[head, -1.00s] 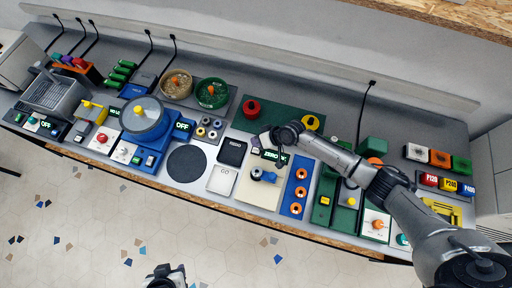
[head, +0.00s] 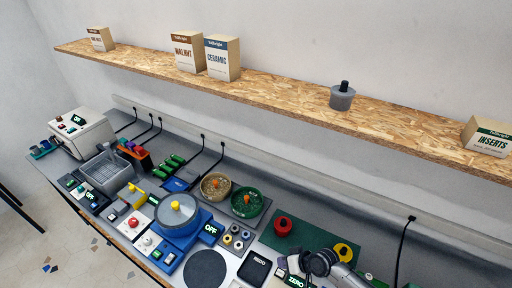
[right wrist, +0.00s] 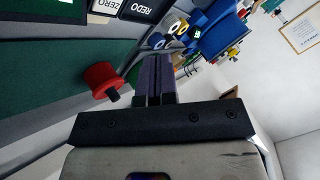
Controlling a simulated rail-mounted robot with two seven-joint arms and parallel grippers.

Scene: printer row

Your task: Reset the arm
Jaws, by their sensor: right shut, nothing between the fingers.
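My right gripper (head: 318,264) is at the lower right of the head view, over the bench beside the ZERO display (head: 297,281). It has nothing in it. In the right wrist view its two dark fingers (right wrist: 157,78) are shut together. A red round part (right wrist: 102,80) is left of the fingers there, apart from them. My right arm comes in from the bottom edge of the head view. My left gripper is in neither view.
The bench holds a blue round machine (head: 178,216), a tan bowl (head: 215,186), a green bowl (head: 247,202) and a green mat (head: 310,238) with red and yellow round parts. Above runs a wooden shelf (head: 285,95) with boxes and a grey weight-like object (head: 342,97).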

